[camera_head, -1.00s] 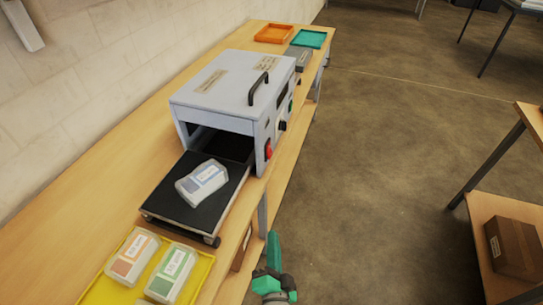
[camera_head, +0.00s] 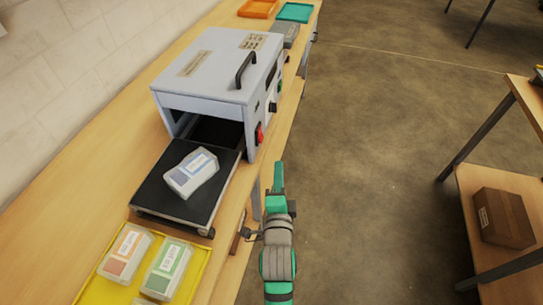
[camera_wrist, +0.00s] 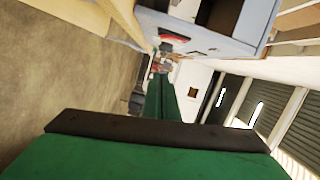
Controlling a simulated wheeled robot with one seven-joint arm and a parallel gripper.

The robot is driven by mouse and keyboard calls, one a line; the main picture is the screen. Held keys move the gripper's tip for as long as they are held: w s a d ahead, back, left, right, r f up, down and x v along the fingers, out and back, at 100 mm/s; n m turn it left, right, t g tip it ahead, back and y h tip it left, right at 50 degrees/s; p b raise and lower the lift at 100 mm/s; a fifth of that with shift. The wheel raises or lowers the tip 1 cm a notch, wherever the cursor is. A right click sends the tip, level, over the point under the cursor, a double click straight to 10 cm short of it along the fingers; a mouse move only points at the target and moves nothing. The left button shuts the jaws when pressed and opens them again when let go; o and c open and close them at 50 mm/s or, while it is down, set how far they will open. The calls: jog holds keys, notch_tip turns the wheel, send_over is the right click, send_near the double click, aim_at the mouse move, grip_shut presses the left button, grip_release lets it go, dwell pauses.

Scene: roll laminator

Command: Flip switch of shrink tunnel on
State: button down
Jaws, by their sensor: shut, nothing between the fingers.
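The shrink tunnel (camera_head: 210,75) is a light grey box on the bench with a black handle on top. Its red switch (camera_head: 259,134) is on the side panel facing the aisle, near the front opening. In the wrist view the red switch (camera_wrist: 173,38) shows past the fingertips, near the top. My gripper (camera_head: 278,168) is shut and empty, beside the bench edge, to the right of and nearer than the switch, not touching it. The green fingers also show in the wrist view (camera_wrist: 162,85). I cannot tell the switch's position.
A black conveyor (camera_head: 165,205) carries a wrapped pack (camera_head: 191,173) at the tunnel mouth. Orange (camera_head: 257,8) and teal (camera_head: 295,12) trays lie behind. The aisle floor to the right is clear up to a shelf with a carton (camera_head: 503,218).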

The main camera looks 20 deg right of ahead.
aim_at(260, 135)
jog(key=w+f, duration=0.1)
jog(key=w, duration=1)
dwell(0.3)
